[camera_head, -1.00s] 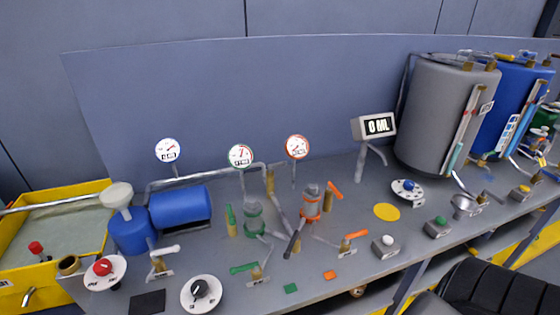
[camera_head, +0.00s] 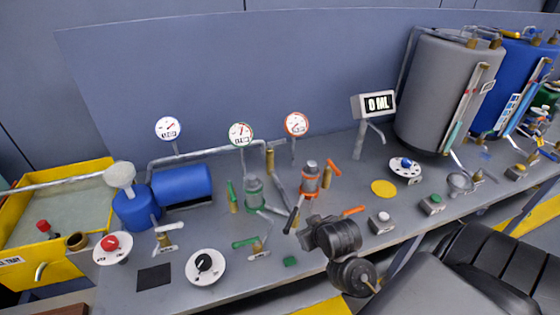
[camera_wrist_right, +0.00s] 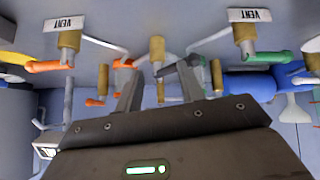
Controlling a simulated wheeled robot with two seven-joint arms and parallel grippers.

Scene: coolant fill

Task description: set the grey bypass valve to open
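The grey bypass valve has a dark grey lever (camera_head: 293,217), which in the head view slants down and left between the green pump (camera_head: 254,193) and the orange pump (camera_head: 310,180). In the right wrist view the dark lever (camera_wrist_right: 177,68) lies beyond my fingers, beside a brass valve body (camera_wrist_right: 157,50). My right gripper (camera_head: 304,238) is near the lever's lower end, to its right. Its two fingers (camera_wrist_right: 162,90) are apart with nothing held between them. Contact with the lever cannot be told. My left gripper is not in view.
Close by are an orange-handled vent valve (camera_head: 353,210) and a green-handled vent valve (camera_head: 246,243). Gauges (camera_head: 240,133) stand behind.

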